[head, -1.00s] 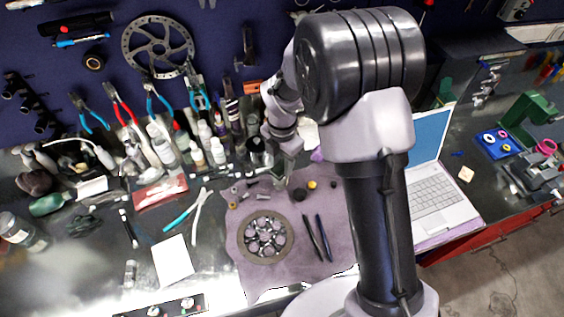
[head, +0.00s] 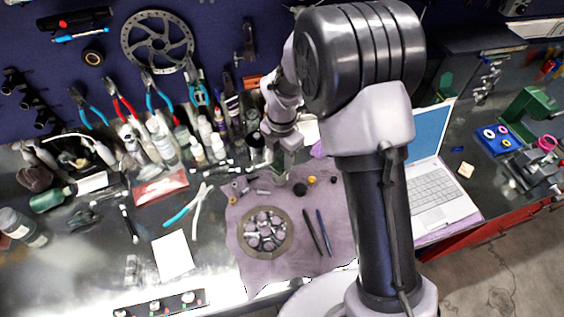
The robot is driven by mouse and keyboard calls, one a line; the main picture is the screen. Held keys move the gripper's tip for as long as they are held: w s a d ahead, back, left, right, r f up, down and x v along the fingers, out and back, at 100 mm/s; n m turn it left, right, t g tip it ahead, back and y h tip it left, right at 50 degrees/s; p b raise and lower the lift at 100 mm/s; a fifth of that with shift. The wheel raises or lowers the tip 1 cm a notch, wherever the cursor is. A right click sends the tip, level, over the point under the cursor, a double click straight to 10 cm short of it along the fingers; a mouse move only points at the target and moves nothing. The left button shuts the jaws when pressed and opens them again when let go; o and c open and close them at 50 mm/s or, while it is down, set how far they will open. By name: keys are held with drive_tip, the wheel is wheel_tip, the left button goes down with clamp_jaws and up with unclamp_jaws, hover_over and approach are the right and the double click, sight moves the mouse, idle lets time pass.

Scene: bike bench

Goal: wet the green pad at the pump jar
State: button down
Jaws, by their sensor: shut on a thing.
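My gripper (head: 284,160) points down over the back edge of the grey-purple cloth, among the small parts at the rear of the bench. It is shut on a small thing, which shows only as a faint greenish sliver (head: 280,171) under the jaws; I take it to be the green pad. A dark, round jar with a metallic look (head: 256,146) stands just left of the gripper, in the row of bottles; it may be the pump jar. The gripper's tip looks close beside it, but I cannot tell whether they touch.
The cloth (head: 335,235) holds a round metal part (head: 265,232), two dark tools (head: 318,232) and small pieces. Several bottles (head: 190,150) crowd the back left. An open laptop (head: 435,190) stands to the right.

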sight(282, 161)
drive_tip(key=shift+r, duration=0.1)
idle(0.3)
wheel_tip(282, 161, up, 7)
drive_tip(key=p, duration=0.6)
drive_tip(key=shift+r+p, duration=0.2)
drive_tip(key=shift+p, duration=0.2)
drive_tip(key=shift+f, duration=0.1)
